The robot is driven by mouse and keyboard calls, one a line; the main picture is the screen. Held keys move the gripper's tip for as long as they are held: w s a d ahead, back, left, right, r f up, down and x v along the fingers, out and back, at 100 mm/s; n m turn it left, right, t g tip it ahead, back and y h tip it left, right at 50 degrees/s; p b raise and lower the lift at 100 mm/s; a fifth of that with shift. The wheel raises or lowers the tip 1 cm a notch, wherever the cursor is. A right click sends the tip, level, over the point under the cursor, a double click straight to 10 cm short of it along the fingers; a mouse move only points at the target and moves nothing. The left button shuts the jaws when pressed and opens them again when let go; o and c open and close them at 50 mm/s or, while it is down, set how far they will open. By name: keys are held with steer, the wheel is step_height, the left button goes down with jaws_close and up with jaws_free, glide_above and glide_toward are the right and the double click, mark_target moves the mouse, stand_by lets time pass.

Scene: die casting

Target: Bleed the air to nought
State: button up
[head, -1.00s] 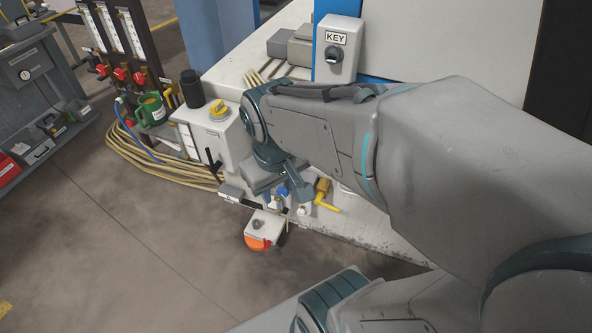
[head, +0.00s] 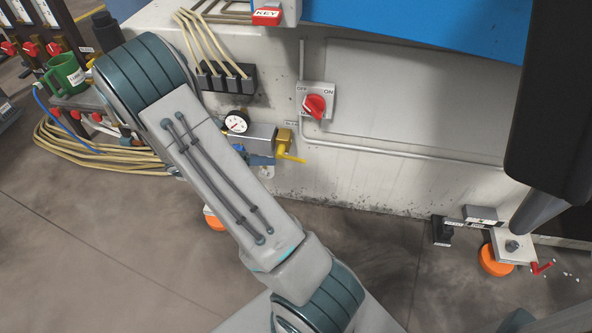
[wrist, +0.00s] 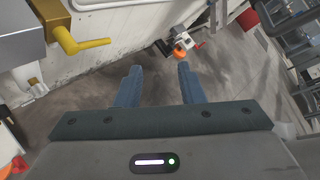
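A round white gauge with a needle (head: 237,122) sits on the lower machine wall in the head view; its reading is too small to tell. Right of it, a grey block (head: 261,133) carries a yellow valve with a yellow lever (head: 290,156). In the wrist view the yellow lever (wrist: 82,44) shows large at upper left, beside the grey block (wrist: 20,30). My gripper (wrist: 159,86) is open and empty, its fingers below and right of the lever, not touching it.
A red OFF/ON rotary switch (head: 315,105) is on the wall right of the valve, with a conduit below it. A green mug (head: 66,74) and coiled hoses (head: 85,143) are at left.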

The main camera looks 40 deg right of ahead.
mark_target(297, 159)
steer(key=w+d+f+n+t+h+b, duration=0.1)
steer(key=w+f+n+t+h+b, duration=0.15)
steer(key=f+n, duration=0.35)
steer(key=w+d+f+n+t+h+b, duration=0.1)
steer(key=w+f+n+h+b, duration=0.25)
steer(key=f, duration=0.55)
steer(key=shift+n+y, duration=0.3)
steer(key=shift+n, duration=0.05)
steer(key=d+b, duration=0.1)
steer(key=d, duration=0.3)
steer(key=s+d+b, duration=0.1)
steer(key=d, duration=0.4)
steer(key=d+b, duration=0.1)
steer(key=d, duration=0.3)
steer(key=shift+s+d+r+b, duration=0.2)
steer(key=shift+s+d+b, duration=0.05)
steer(key=shift+d+b, duration=0.1)
jaws_close()
